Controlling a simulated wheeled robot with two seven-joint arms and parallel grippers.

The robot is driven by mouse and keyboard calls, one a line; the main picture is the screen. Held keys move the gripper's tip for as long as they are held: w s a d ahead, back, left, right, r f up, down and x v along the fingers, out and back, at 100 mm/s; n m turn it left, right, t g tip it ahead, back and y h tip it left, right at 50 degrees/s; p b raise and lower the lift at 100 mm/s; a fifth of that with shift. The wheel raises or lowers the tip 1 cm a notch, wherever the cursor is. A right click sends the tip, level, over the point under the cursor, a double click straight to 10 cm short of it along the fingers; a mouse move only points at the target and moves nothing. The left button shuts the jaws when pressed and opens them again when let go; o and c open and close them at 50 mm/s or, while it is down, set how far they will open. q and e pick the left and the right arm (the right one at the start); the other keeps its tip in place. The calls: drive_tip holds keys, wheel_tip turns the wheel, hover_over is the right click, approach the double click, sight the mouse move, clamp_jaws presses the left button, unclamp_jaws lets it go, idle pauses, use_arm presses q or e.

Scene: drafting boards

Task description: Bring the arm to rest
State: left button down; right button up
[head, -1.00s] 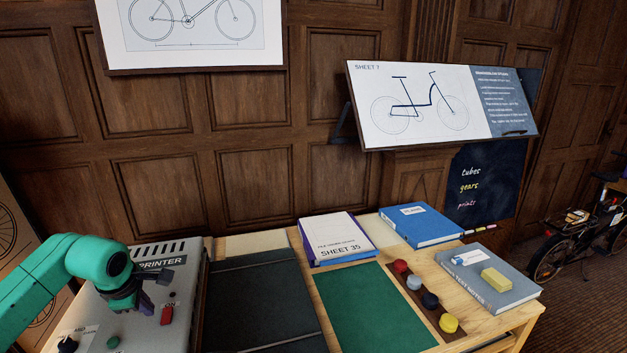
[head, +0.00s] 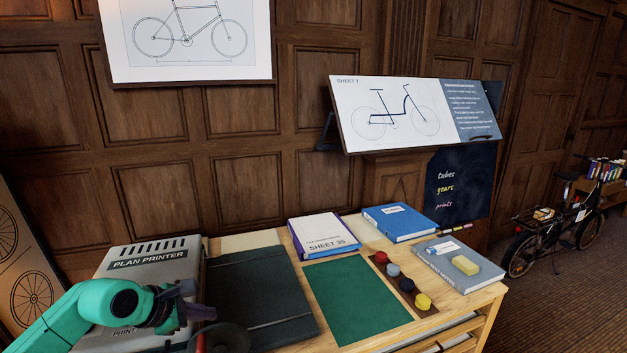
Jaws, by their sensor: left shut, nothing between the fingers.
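My left arm, teal, comes in from the lower left in the head view. Its dark gripper (head: 208,313) is shut and empty, pointing right in front of the grey plan printer (head: 150,262) and near the lower left part of the dark portfolio (head: 262,285). The arm hides much of the printer's front, where part of a PRINT label shows. My right gripper is not in view.
A dark round shape with a red part (head: 222,338) sits just below the gripper; I cannot tell what it is. The green mat (head: 350,300) is bare.

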use_arm(q)
drive_tip(key=d+r+n+t+h, duration=0.2)
drive_tip(key=d+r+h, duration=0.25)
drive_tip(key=d, duration=0.45)
wheel_tip(320, 180, up, 9)
drive_tip(key=d+n+t+h, duration=0.2)
drive_tip(key=n+t, duration=0.6)
drive_tip(key=n, duration=0.4)
drive_tip(key=s+a+f+n+g+y, duration=0.15)
drive_tip(key=a+f+n+y, duration=0.45)
drive_tip(key=n, duration=0.6)
drive_tip(key=s+a+f+n+y, duration=0.35)
drive_tip(key=a+n+y, duration=0.45)
drive_tip(key=n, duration=0.5)
drive_tip(key=s+d+f+n+g+h, duration=0.35)
drive_tip(key=s+f+n+g, duration=0.7)
drive_tip(key=s+f, duration=0.9)
wheel_tip(320, 180, down, 23)
drive_tip(key=s+m+g, duration=0.2)
drive_tip(key=g, duration=0.1)
drive_tip(key=s+a+f+g, duration=0.1)
drive_tip(key=s+a+f, duration=0.2)
drive_tip(key=s+f, duration=1.1)
drive_tip(key=shift+s+f+y, duration=0.15)
drive_tip(key=shift+s+y, duration=0.15)
drive_tip(key=shift+s, duration=0.95)
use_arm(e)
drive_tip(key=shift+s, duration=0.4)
